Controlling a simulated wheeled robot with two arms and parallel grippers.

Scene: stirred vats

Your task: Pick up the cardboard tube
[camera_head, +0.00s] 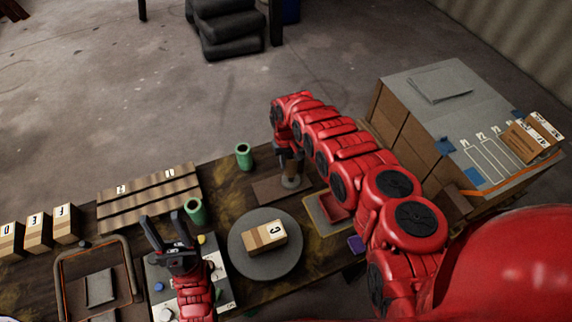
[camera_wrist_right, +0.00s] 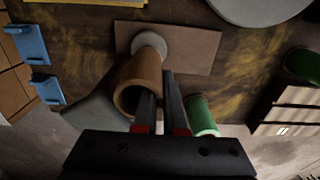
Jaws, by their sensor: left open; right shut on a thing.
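The brown cardboard tube (camera_wrist_right: 143,77) is in the right wrist view, its open end facing the camera. My right gripper (camera_wrist_right: 161,85) is shut on its wall, with one finger inside the opening and the other outside. The tube's far end is at a pale round disc (camera_wrist_right: 149,43) on a brown board (camera_wrist_right: 192,45); I cannot tell whether they touch. In the head view the tube (camera_head: 292,168) is partly hidden below my right gripper (camera_head: 286,152). My left gripper (camera_head: 164,219) is open and empty above the table's left part.
Green cylinders (camera_head: 244,156) (camera_head: 195,210) stand near the tube and my left gripper. A round grey plate (camera_head: 238,262) holds a labelled box (camera_head: 265,236). A slatted rack (camera_head: 150,198), a wire-framed tray (camera_head: 126,266) and several boxes (camera_head: 38,233) are at left. A tall cabinet (camera_head: 400,85) is at right.

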